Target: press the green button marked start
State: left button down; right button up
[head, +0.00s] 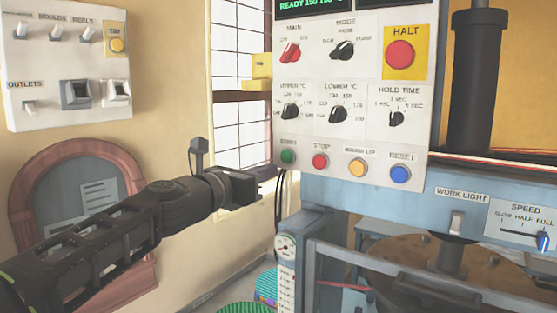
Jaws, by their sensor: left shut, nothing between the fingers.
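The green button (288,156) is at the left end of the bottom button row on the white control panel (345,135). Its small label is blurred. My left gripper (256,189) is shut and empty. In the picture it is just left of and below the green button, with a gap between them; the depth between them is hard to judge. Nothing covers the button. My right gripper is not in view.
A red stop button (320,161), a yellow button (357,167) and a blue reset button (400,174) continue the row. A large red HALT button (399,54) is above. A switch board (68,68) hangs on the left wall. A window (240,110) is behind.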

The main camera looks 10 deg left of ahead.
aim_at(286, 164)
pick_arm(q)
jog(key=p+x, duration=0.1)
jog(key=x, duration=0.3)
jog(key=shift+r, duration=0.1)
jog(key=shift+w+d+p, duration=0.1)
jog(key=shift+w+p, duration=0.2)
